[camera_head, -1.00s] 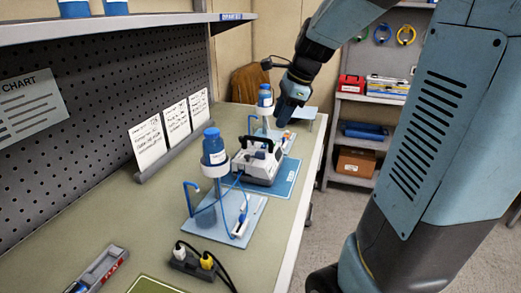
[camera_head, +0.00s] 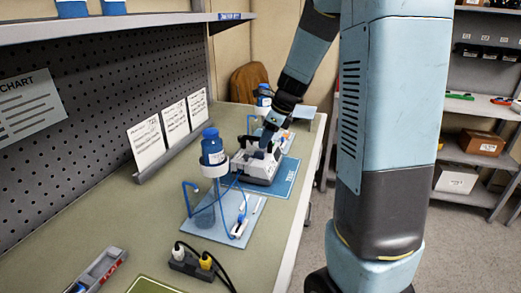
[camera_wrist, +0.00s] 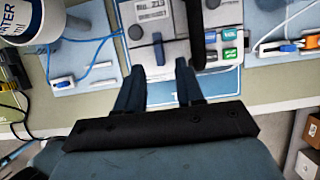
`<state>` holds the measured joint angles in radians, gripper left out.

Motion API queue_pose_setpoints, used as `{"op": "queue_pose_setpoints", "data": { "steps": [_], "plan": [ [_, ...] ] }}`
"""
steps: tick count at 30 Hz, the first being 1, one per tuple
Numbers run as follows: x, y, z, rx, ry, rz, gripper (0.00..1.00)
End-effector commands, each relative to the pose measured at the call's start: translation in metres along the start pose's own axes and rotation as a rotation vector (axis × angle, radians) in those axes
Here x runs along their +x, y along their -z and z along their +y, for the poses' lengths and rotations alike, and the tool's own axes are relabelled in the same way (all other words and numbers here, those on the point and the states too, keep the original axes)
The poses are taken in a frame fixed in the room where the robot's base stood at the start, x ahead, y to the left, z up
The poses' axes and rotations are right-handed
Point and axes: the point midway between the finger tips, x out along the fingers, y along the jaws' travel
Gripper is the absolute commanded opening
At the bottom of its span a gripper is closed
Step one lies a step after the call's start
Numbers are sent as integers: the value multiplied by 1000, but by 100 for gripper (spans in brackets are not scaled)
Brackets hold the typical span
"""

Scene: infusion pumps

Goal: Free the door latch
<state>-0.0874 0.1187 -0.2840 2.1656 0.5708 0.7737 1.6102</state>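A white infusion pump (camera_head: 262,165) stands on a blue mat on the bench. In the wrist view the pump (camera_wrist: 150,30) shows a small display, several coloured buttons and a thick black bar. A short dark blue lever (camera_wrist: 159,48) sits on its face and may be the door latch. My gripper (camera_wrist: 157,72) is open and empty, its two dark fingers pointing at the pump's near part, with the lever ahead of the gap between them. In the head view my gripper (camera_head: 267,141) is at the pump's top; its fingers are hard to make out, as is any contact.
A stand with a blue-capped bottle (camera_head: 213,152) and blue tubing is nearer on the bench. Another bottle (camera_head: 264,100) stands behind the pump. A power strip (camera_head: 190,262) with plugs lies in front. The bench's right edge drops to the floor; shelves stand beyond.

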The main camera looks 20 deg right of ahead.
Motion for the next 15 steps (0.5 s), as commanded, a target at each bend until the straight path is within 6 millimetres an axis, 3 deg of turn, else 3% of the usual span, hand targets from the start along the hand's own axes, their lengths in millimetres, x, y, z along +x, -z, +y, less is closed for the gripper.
{"op": "queue_pose_setpoints", "data": {
  "steps": [6, 15],
  "plan": [
    [33, 0, 0, 0, -2, 1, 37],
    [51, 0, 0, -1, 0, 0, 37]
  ]
}}
